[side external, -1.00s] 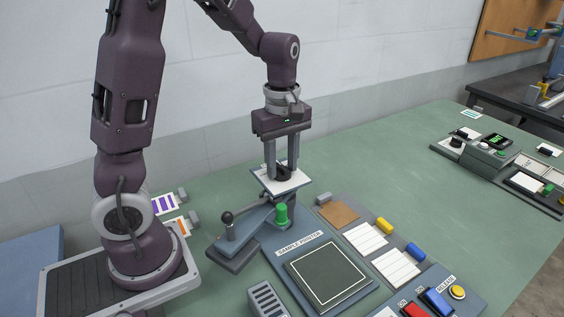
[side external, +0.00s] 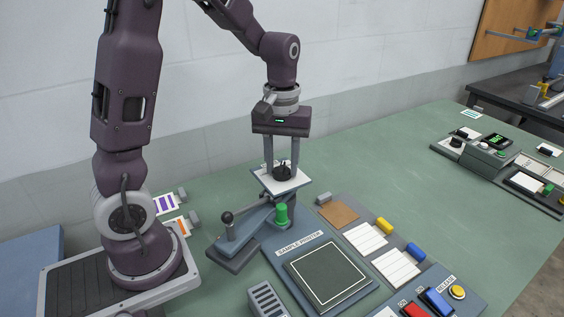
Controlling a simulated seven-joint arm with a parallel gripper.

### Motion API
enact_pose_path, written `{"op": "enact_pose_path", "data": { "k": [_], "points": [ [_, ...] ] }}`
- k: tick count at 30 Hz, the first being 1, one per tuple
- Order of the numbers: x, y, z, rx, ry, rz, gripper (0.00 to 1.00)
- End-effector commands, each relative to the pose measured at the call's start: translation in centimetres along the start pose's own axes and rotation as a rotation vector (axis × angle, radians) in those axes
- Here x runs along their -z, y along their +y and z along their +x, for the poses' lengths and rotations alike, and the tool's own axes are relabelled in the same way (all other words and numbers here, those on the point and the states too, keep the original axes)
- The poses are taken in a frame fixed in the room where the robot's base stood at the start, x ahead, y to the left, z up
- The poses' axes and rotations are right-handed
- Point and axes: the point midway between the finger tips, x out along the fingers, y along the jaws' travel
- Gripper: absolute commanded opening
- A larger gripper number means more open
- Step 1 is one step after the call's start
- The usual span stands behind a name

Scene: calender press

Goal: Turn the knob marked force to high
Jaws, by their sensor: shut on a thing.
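A black knob (side external: 282,173) stands on a small white-topped plate (side external: 272,186) above the sample printer's arm. My gripper (side external: 282,170) points straight down over this plate, with its two fingers on either side of the knob, and is shut on it. The fingers partly cover the knob. Any force or high marking on the plate is too small to read.
A green knob (side external: 281,213) and a lever with a black ball (side external: 227,218) stand just below the plate. The sample printer's dark bed (side external: 330,272) lies in front. Another control panel (side external: 490,160) stands at the far right. Green bench between is clear.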

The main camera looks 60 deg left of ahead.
Motion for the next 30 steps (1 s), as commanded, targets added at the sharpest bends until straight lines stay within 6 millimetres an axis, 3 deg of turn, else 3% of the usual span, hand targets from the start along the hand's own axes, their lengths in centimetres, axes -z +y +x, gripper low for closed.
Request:
{"op": "enact_pose_path", "data": {
  "k": [10,27,28,30],
  "points": [
    [0.10,0.05,-0.11,-0.002,0.004,0.138,0.00],
    [0.10,0.07,-0.10,-0.002,0.004,0.166,0.00],
    [0.10,0.07,-0.10,-0.002,0.004,0.166,0.41],
    [0.09,0.06,-0.09,-0.002,0.004,0.166,0.55]
  ]
}}
